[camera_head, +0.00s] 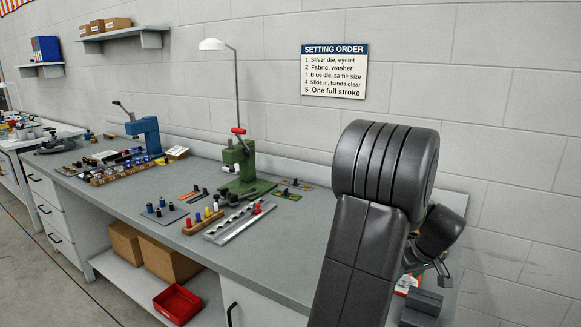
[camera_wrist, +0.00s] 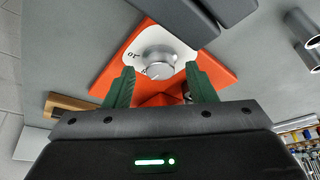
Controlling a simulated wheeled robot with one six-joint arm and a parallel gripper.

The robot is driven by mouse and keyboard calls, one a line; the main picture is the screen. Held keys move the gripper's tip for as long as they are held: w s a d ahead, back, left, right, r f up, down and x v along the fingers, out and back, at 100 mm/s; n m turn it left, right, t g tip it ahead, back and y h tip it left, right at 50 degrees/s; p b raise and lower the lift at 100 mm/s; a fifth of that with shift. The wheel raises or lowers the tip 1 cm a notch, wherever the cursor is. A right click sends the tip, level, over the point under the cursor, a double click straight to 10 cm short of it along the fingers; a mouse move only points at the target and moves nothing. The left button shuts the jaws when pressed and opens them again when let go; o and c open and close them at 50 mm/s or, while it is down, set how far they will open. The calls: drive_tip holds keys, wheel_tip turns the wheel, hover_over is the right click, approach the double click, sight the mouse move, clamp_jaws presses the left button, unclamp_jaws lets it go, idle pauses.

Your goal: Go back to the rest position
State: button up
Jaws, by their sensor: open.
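My gripper (camera_wrist: 160,70) shows in the wrist view with its two green fingers apart. An orange box (camera_wrist: 222,76) with a white face plate and a silver knob (camera_wrist: 158,60) lies beyond the fingers, and the knob appears between the fingertips. I cannot tell whether the fingers touch the box. In the head view my dark arm rises at the right and hides most of the gripper. A bit of the orange and white box (camera_head: 407,284) shows beside the arm, low on the right end of the bench.
The grey bench (camera_head: 250,262) runs along the wall. A green press (camera_head: 238,165) and a blue press (camera_head: 146,133) stand on it, with dies and small trays around them. Dark grey blocks (camera_head: 422,305) sit near the orange box. A setting-order sign (camera_head: 335,75) hangs on the wall.

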drive_tip(key=shift+w+f, duration=0.15)
drive_tip(key=shift+f, duration=0.25)
drive_tip(key=shift+r, duration=0.1)
